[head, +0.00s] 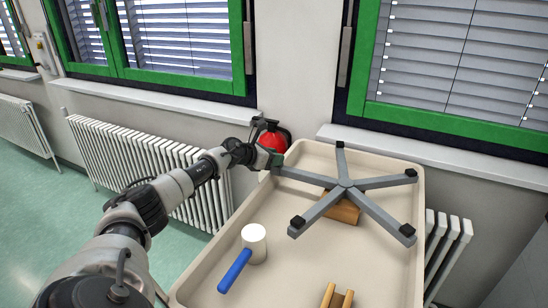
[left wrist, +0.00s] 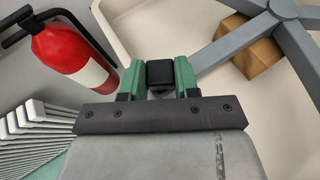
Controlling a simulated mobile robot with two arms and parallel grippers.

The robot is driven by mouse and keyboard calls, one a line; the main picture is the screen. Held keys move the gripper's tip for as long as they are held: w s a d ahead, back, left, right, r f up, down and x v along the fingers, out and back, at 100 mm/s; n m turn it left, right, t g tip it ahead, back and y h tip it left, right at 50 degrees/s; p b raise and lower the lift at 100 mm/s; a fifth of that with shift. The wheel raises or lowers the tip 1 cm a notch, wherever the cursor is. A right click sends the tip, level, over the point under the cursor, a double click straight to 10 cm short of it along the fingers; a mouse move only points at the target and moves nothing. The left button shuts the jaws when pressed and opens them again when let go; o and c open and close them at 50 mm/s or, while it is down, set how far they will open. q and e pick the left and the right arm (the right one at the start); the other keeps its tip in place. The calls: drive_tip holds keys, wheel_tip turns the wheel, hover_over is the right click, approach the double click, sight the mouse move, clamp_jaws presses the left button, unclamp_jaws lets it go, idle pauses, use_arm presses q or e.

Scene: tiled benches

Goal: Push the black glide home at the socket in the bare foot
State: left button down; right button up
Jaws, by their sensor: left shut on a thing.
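A grey five-legged star base (head: 345,186) rests on a wooden block (head: 345,211) in a beige tray. Black glides show on several of its feet, such as the right foot (head: 411,173) and the near-left foot (head: 298,221). My left gripper (head: 276,160) is at the end of the left leg. In the left wrist view its green fingers (left wrist: 159,78) are shut on a black glide (left wrist: 160,72). The grey leg (left wrist: 232,48) runs up to the right-hand finger. The socket is hidden, so I cannot tell how deep the glide sits. My right gripper is out of view.
The tray (head: 205,290) has a raised rim. A mallet with white head (head: 254,238) and blue handle (head: 235,271) lies near its left side. A wooden holder (head: 337,298) stands at the front. A red fire extinguisher (head: 272,138) and a radiator (head: 125,153) are beyond the tray.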

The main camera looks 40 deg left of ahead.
use_arm(q)
drive_tip(key=shift+f, duration=0.2)
drive_tip(key=c, duration=0.8)
unclamp_jaws()
drive_tip(key=shift+o, duration=0.2)
drive_tip(key=shift+s, duration=0.1)
drive_tip(key=b+v, duration=0.4)
drive_tip(key=v, duration=0.6)
drive_tip(key=shift+s+r, duration=0.25)
drive_tip(key=shift+r, duration=0.05)
drive_tip(key=shift+a, duration=0.25)
